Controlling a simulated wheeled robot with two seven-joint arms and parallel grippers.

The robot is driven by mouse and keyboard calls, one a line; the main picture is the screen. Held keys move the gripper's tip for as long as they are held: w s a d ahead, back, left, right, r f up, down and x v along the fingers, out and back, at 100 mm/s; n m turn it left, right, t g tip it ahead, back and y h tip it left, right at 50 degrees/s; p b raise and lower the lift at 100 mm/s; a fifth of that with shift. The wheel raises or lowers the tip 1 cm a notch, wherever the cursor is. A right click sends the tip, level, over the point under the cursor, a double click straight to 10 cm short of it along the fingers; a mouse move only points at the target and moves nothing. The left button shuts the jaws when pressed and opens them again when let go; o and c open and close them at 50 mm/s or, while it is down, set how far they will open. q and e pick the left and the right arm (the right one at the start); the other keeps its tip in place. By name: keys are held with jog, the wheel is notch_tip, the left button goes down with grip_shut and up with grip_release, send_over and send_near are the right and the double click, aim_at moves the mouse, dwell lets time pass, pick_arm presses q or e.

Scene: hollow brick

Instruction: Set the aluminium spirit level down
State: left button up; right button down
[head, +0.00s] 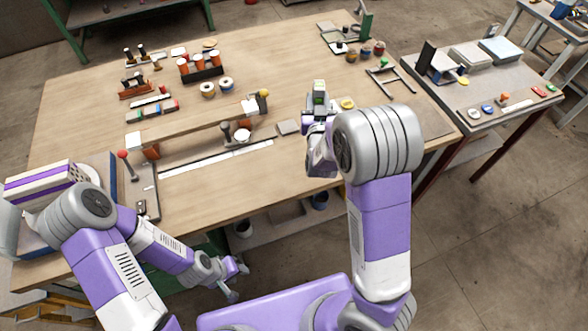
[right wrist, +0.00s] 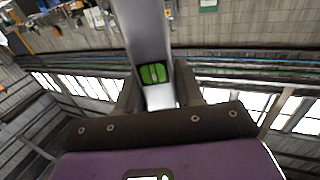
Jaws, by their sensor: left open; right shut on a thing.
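The aluminium spirit level (head: 320,88) shows in the head view as a short silver-grey piece with a green vial, seen nearly end-on above the workbench. In the right wrist view the spirit level (right wrist: 146,35) is a long silver bar with a green vial, running up and away between the dark fingers. My right gripper (head: 318,118) is shut on it; its fingers (right wrist: 158,90) sit on either side of the bar. My forearm hides part of this gripper in the head view. My left gripper (head: 236,277) is open and empty, low in front of the bench.
The wooden workbench (head: 90,110) carries a long board on blocks (head: 190,127), a white strip (head: 215,158), a grey block (head: 287,127) and a yellow round piece (head: 347,103) beside the right gripper. Tape rolls (head: 208,89) stand further back. A side table (head: 480,90) is at right.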

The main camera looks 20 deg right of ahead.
jog(key=d+f+m+g+h+b, duration=0.35)
jog(key=d+h+b, duration=0.25)
jog(key=d, duration=0.4)
notch_tip(320, 180, down, 10)
jog(key=m+b, duration=0.1)
jog(key=b, duration=0.3)
jog(key=shift+w, duration=0.35)
jog(key=shift+d+f, duration=0.1)
jog(key=shift+f, duration=0.1)
jog(key=shift+f, duration=0.15)
jog(key=c, duration=0.7)
grip_release()
jog(key=shift+c, duration=0.2)
